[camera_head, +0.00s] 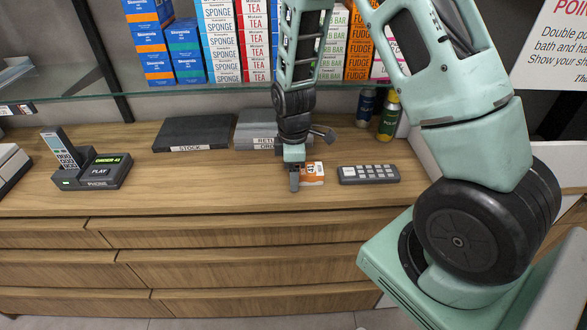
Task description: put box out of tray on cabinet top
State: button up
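A small orange and white box (312,173) is on the wooden cabinet top (230,190), in the middle of the head view. My gripper (295,180) is low over the counter, pointing down at the left side of this box. It overlaps the box in the picture, and whether it touches or grips it I cannot tell. The finger gap is not visible. No tray is clearly seen; a dark flat case labelled STOCK (194,132) and grey stacked cases (256,128) lie behind, the grey ones partly hidden by my arm.
A phone on a dock (88,171) stands at the left. A grey keypad (368,174) lies right of the box, with dark and green bottles (389,117) behind it. A glass shelf (180,93) with product boxes hangs above. The counter's front left is clear.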

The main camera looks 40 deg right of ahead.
notch_tip(320, 180, up, 12)
jog(key=b, duration=0.1)
jog(key=s+a+r+m, duration=0.1)
jog(key=s+a+r, duration=0.15)
jog(key=a, duration=0.35)
jog(key=s+a+r, duration=0.1)
jog(key=s+a, duration=0.2)
jog(key=a, duration=0.2)
jog(key=s+a+m, duration=0.1)
jog(key=s+a, duration=0.4)
jog(key=s, duration=0.3)
jog(key=s+a+r+m, duration=0.1)
jog(key=s+a, duration=0.3)
jog(key=s, duration=0.4)
jog(key=shift+a+r+m+y, duration=0.15)
jog(key=shift+a+m+y, duration=0.15)
jog(key=shift+a, duration=0.05)
